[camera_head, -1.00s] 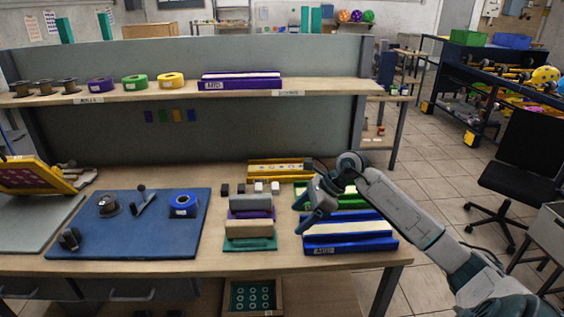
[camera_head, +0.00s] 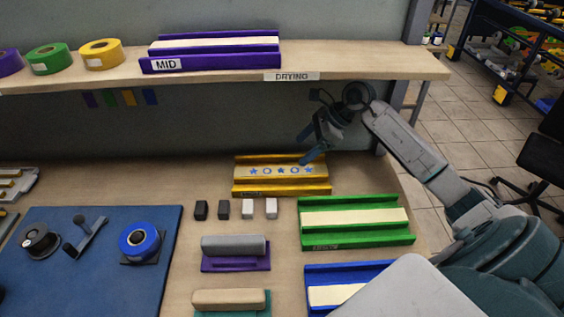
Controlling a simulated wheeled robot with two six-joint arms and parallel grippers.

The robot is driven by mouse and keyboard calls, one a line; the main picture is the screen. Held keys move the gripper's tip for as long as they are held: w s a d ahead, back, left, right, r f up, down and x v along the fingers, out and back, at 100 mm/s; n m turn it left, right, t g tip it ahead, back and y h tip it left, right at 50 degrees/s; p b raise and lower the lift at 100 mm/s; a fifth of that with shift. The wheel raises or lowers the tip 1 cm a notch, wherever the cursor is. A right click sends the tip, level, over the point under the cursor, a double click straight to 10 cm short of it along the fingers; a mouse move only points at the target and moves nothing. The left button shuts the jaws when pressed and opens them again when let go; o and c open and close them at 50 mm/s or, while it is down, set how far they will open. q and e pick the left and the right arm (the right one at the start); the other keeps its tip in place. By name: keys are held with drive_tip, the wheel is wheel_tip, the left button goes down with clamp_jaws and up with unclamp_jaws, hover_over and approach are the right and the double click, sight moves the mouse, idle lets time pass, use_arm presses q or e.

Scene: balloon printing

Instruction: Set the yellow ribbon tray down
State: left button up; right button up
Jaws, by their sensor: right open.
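The yellow ribbon tray (camera_head: 282,189) rests on the back of the bench. My right gripper (camera_head: 305,150) is open and empty, just above the tray's right rear side. The fingers look apart from the tray, though one fingertip comes close to its rear edge in the picture. My left gripper is not in view.
A green tray (camera_head: 357,240) and a blue tray (camera_head: 318,273) lie in front. Small blocks (camera_head: 248,208) and two rollers (camera_head: 233,246) stand to the left. The shelf (camera_head: 372,68) overhangs, with a purple tray (camera_head: 212,60).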

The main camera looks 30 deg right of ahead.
sight(282, 171)
drive_tip(key=shift+w+a+f, duration=0.15)
drive_tip(key=shift+a+f, duration=0.15)
drive_tip(key=p+x, duration=0.1)
drive_tip(key=x, duration=0.2)
drive_tip(key=shift+a, duration=0.2)
drive_tip(key=shift+w+a+f+p, duration=0.1)
drive_tip(key=shift+a+f+p, duration=0.1)
drive_tip(key=shift+f+p, duration=0.25)
drive_tip(key=shift+w+f, duration=0.1)
drive_tip(key=shift+f, duration=0.2)
drive_tip(key=p+x, duration=0.3)
drive_tip(key=x, duration=0.1)
drive_tip(key=shift+d+f, duration=0.15)
drive_tip(key=shift+f, duration=0.35)
drive_tip(key=shift+c, duration=0.5)
drive_tip(key=c, duration=1.2)
